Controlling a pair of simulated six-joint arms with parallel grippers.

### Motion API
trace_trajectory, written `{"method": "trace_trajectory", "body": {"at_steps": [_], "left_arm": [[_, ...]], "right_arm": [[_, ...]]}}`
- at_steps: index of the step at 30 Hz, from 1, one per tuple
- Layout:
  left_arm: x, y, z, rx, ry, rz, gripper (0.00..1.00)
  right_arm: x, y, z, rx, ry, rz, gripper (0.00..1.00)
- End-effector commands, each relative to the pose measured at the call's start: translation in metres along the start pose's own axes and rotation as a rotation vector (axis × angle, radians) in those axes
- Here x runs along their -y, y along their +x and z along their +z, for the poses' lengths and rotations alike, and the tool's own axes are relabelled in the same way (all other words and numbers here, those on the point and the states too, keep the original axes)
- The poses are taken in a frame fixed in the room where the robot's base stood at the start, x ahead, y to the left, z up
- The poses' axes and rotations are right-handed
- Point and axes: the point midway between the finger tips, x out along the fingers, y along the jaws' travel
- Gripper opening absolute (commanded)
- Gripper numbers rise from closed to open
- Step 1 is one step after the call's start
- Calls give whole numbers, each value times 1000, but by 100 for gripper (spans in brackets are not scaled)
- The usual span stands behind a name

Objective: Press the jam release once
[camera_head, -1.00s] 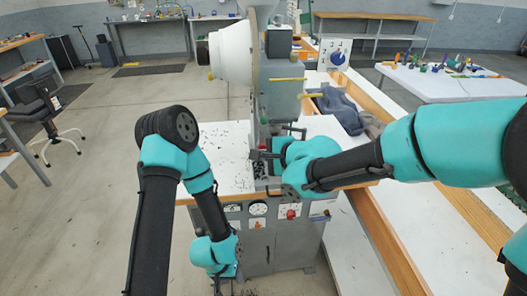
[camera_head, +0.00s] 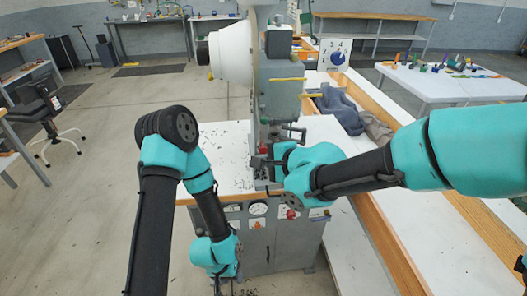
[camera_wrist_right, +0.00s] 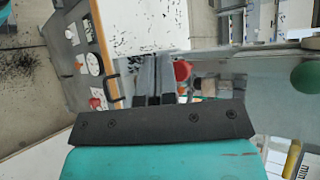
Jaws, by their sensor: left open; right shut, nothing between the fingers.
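The eyelet press (camera_head: 284,95) stands at the middle of the head view, with a white tabletop and a grey cabinet. A red part (camera_head: 263,149) shows on the press just above my right gripper (camera_head: 258,162); I cannot tell for certain whether it is the jam release. In the right wrist view a red rounded part (camera_wrist_right: 182,70) sits just right of my shut, empty fingers (camera_wrist_right: 155,80); contact cannot be told. A red button (camera_head: 291,214) is on the cabinet's front panel. My left gripper (camera_head: 220,287) hangs low beside the cabinet, partly cut off by the lower edge.
Small dark bits lie scattered on the press's white tabletop (camera_head: 222,160). Grey-blue cloth (camera_head: 340,108) lies to the right, by a wood-edged bench (camera_head: 385,235). Gauges (camera_head: 258,209) sit on the front panel. Open floor lies to the left.

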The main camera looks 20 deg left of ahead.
Motion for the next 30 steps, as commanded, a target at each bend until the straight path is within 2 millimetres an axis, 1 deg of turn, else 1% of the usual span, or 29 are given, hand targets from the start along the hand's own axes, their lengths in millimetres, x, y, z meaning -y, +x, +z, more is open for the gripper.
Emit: {"method": "trace_trajectory", "body": {"at_steps": [8,24,30], "left_arm": [[0,0,0,0,0,0,44],[0,0,0,0,0,0,44],[0,0,0,0,0,0,44]], "right_arm": [[-1,-2,1,0,0,0,0],[-21,-30,22,1,0,1,0],[-25,-35,25,0,0,0,0]]}}
